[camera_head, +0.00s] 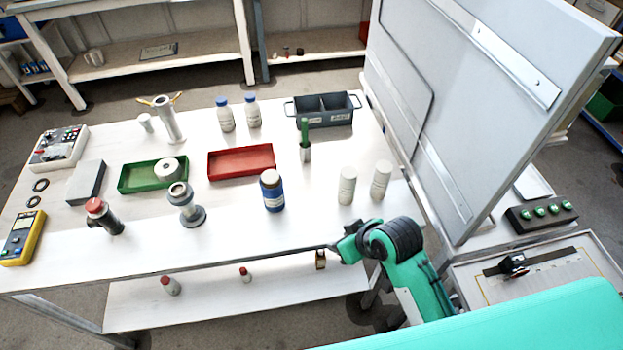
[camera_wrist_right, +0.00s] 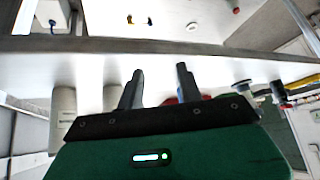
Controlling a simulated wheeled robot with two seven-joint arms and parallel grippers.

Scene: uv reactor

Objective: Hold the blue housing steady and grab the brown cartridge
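A blue cylinder (camera_head: 273,198), which looks like the blue housing, stands upright near the front middle of the white table. My left gripper is not in view.
Two white bottles (camera_head: 347,186) (camera_head: 381,181) stand right of the blue cylinder. A grey flanged piece (camera_head: 185,208) is left of it, and a red tray (camera_head: 241,149) is behind. A tilted grey panel (camera_head: 440,100) rises at the right. The table front (camera_head: 240,238) is clear.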

